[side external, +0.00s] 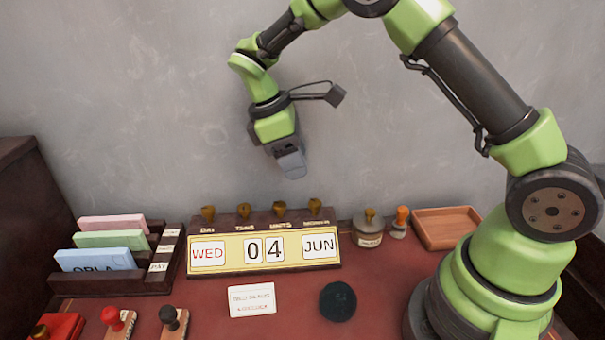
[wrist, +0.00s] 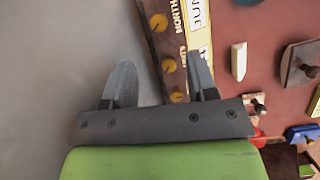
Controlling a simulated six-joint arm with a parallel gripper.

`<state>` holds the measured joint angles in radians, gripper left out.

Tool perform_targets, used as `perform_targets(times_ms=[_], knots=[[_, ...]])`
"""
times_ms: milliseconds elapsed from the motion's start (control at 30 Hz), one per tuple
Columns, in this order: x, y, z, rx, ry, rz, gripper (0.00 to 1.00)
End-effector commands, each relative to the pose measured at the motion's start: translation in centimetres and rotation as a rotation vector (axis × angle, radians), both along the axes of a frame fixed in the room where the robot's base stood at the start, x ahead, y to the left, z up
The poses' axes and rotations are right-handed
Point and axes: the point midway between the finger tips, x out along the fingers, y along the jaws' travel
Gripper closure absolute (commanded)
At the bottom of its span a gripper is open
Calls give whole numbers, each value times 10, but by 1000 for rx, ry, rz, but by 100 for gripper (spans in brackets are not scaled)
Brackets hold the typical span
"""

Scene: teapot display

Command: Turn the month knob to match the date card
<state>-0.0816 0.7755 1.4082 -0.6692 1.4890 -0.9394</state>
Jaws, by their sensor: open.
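The calendar (side external: 262,262) stands on the red desk and reads WED, 04, JUN. Several brass knobs line its top; the month knob (side external: 314,207) is at the right end, above JUN. In the wrist view the month knob (wrist: 158,22) is near the top, beside the MONTH label. The white date card (side external: 251,300) lies in front of the calendar; its small print is unreadable. My gripper (side external: 292,168) is open and empty, above and behind the calendar, apart from the knobs. Its two fingers (wrist: 162,78) show in the wrist view.
A rack (side external: 160,268) with coloured cards stands left. Stamps (side external: 172,318) are at front left. A dark round pad (side external: 338,301) lies right of the date card. A jar (side external: 369,230), an orange-handled stamp (side external: 400,220) and a wooden tray (side external: 447,229) stand right. A grey wall is behind.

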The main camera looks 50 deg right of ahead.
Motion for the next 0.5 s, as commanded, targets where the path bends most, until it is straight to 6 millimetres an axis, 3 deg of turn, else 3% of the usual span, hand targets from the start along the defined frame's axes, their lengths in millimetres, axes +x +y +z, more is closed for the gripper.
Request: perform_targets(times_ms=[233,500], knots=[[-20,-11,-3,26,-168,-448,47],[-26,-24,5,57,-340,-1002,47]])
